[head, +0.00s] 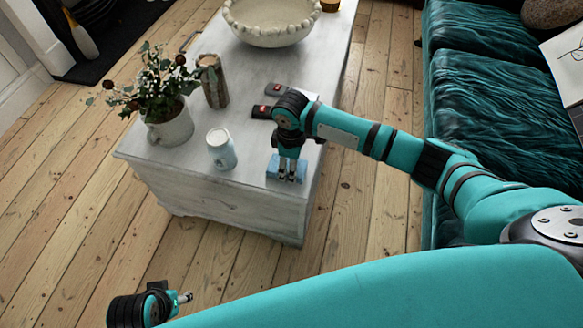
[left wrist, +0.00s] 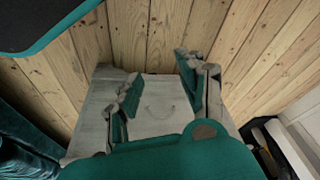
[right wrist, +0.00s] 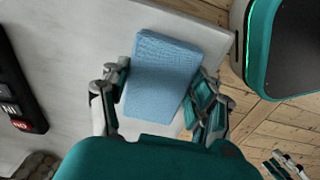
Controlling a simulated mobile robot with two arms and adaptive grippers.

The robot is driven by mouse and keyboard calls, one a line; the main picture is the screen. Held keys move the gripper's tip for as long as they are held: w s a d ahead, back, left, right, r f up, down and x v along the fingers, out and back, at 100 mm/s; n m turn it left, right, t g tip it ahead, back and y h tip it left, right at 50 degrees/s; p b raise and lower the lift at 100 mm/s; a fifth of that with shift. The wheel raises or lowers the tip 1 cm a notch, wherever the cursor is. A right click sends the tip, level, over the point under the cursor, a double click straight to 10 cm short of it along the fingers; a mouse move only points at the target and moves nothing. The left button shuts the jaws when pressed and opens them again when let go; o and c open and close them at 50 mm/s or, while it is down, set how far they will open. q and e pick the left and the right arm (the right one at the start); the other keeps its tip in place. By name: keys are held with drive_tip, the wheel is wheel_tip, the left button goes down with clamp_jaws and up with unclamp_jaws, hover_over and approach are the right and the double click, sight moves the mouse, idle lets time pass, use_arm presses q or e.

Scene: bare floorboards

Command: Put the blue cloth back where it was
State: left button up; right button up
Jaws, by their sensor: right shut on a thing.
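The blue cloth (head: 273,166) is a small folded pad at the near right part of the whitewashed chest top (head: 190,184). My right gripper (head: 288,174) points down at it and is shut on it. In the right wrist view the cloth (right wrist: 161,75) sits between the two fingers, over the pale top. I cannot tell whether it rests on the top or is just above it. My left gripper (head: 187,297) is low over the floor in front of the chest. In the left wrist view its fingers (left wrist: 158,95) are apart and empty.
On the chest stand a pale blue-white jar (head: 221,150), a potted plant (head: 168,125), a brown striped vase (head: 213,82), a beaded bowl (head: 270,22) and dark remotes (head: 262,111). A teal sofa (head: 475,90) is on the right. Bare floorboards (head: 90,200) lie left.

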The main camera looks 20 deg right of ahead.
drive_tip(key=shift+f, duration=0.4)
drive_tip(key=o, duration=1)
drive_tip(key=shift+f, duration=0.1)
use_arm(q)
drive_tip(key=shift+s+r, duration=0.1)
drive_tip(key=shift+r, duration=0.4)
use_arm(e)
drive_tip(key=shift+o, duration=0.2)
drive_tip(key=shift+r, duration=0.65)
use_arm(q)
wheel_tip(320, 180, down, 11)
drive_tip(key=s+p, duration=0.1)
drive_tip(key=p, duration=0.2)
drive_tip(key=shift+g, duration=0.3)
use_arm(e)
wheel_tip(320, 180, up, 11)
use_arm(q)
drive_tip(key=shift+s, duration=0.1)
